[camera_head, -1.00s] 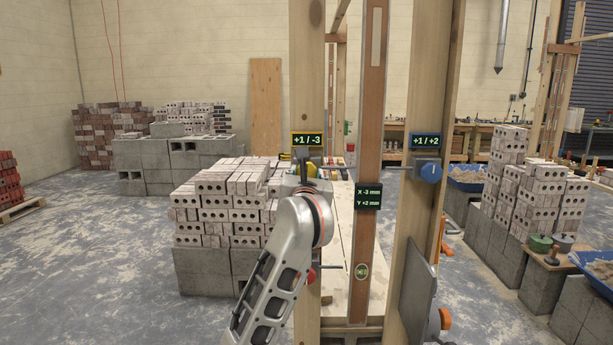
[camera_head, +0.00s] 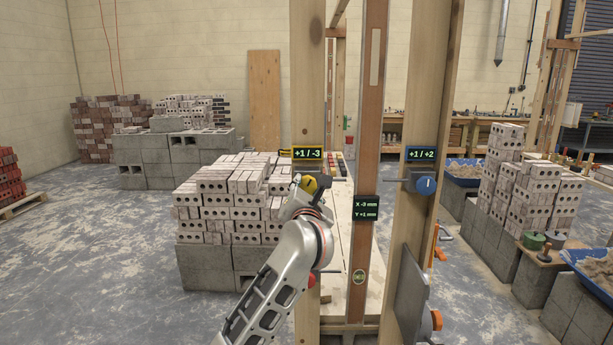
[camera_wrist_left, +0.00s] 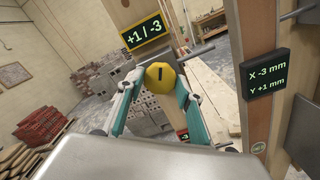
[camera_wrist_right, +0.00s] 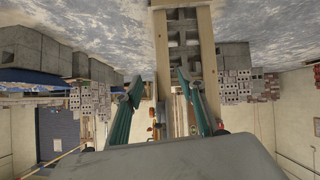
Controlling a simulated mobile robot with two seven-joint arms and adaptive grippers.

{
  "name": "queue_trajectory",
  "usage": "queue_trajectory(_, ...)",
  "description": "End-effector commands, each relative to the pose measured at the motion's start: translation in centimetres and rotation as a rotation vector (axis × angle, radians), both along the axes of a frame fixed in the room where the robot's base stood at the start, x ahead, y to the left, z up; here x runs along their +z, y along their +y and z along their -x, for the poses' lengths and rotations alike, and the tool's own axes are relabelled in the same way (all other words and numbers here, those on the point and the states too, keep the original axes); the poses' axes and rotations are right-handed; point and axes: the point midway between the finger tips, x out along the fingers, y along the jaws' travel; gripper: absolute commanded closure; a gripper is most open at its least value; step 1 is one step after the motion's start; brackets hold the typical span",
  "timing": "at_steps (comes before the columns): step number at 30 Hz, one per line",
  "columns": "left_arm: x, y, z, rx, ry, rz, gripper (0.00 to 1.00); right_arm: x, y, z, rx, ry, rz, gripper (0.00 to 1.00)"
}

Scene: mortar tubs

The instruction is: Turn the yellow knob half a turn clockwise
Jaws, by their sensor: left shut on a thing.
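The yellow knob (camera_head: 309,184) is on the left wooden post, below a yellow-framed display (camera_head: 307,153) reading +1 / -3. My left gripper (camera_head: 312,190) is at it, shut on it. In the left wrist view the yellow knob (camera_wrist_left: 160,78) shows its dark pointer mark and sits between the teal fingertips, one on each side. My right gripper (camera_wrist_right: 158,82) shows only in the right wrist view, with its fingers apart and nothing between them.
A blue knob (camera_head: 426,186) with its own display (camera_head: 421,154) reading +1 / +2 is on the right post. The middle post (camera_head: 372,110) carries a screen (camera_head: 366,208) reading X -3 mm, Y +1 mm. Brick stacks (camera_head: 228,207) stand behind the left post.

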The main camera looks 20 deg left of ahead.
Motion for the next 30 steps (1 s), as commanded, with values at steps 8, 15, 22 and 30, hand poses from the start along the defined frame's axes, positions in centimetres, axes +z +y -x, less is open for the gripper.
queue_trajectory(8, 0.0, 0.0, 0.0, 0.000, 0.076, -0.255, 0.86, 1.7, -1.5, 0.3, -0.022, 0.022, 0.020, 0.60)
queue_trajectory(15, -0.1, 0.0, 0.0, -0.001, 0.137, -0.475, 0.86, 0.0, -2.7, 1.6, -0.039, 0.065, 0.040, 0.60)
queue_trajectory(22, -0.2, 0.0, 0.0, -0.001, 0.197, -0.684, 0.86, 0.3, -2.3, 1.4, -0.044, 0.058, 0.030, 0.60)
queue_trajectory(30, -0.2, 0.0, 0.0, -0.001, 0.268, -0.930, 0.86, 0.4, -1.8, 1.3, -0.040, 0.055, 0.021, 0.60)
